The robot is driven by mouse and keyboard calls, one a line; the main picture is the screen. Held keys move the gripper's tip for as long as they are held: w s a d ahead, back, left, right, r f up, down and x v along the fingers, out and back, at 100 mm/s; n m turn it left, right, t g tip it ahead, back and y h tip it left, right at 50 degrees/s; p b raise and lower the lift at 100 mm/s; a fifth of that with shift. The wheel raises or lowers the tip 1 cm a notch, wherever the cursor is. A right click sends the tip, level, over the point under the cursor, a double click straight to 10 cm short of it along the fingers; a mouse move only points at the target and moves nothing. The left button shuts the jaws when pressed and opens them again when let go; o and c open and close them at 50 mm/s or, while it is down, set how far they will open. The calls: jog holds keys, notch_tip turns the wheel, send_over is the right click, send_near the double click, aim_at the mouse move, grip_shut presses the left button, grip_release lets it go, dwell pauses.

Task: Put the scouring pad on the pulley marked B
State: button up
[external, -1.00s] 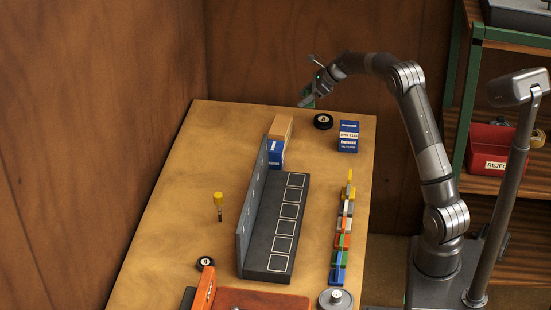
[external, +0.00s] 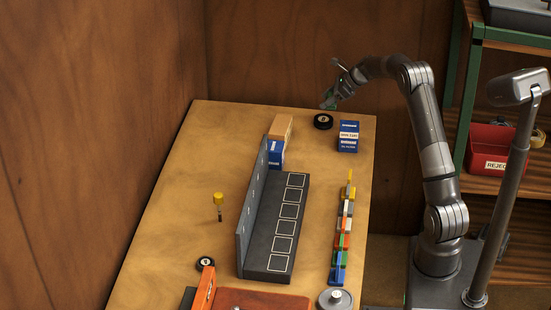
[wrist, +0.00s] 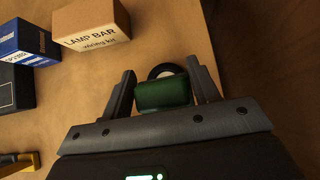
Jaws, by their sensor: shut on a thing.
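My gripper (external: 328,102) is shut on the green scouring pad (wrist: 163,93), which sits between the two fingers in the wrist view. In the external view my gripper is held above the far end of the bench, close to a black pulley with a pale centre (external: 323,121). In the wrist view this pulley (wrist: 166,70) lies just beyond the pad and is partly hidden by it. A second black pulley (external: 205,263) lies at the near left of the bench. The marks on both pulleys are too small or hidden to read.
A lamp bar box (wrist: 92,25) and a blue box (wrist: 26,42) stand left of my gripper in the wrist view. Another blue box (external: 348,136) stands right of the far pulley. A dark rack (external: 268,255) fills the middle of the bench.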

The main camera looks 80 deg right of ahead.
aim_at(318, 119)
jog(key=x, duration=0.2)
jog(key=shift+w+a+f, duration=0.1)
jog(key=shift+w+a, duration=0.05)
jog(key=shift+w, duration=0.35)
jog(key=shift+f, duration=1.95)
jog(key=shift+f, duration=0.15)
jog(key=o, duration=1)
jog(key=shift+r, duration=0.25)
jog(key=v, duration=1.2)
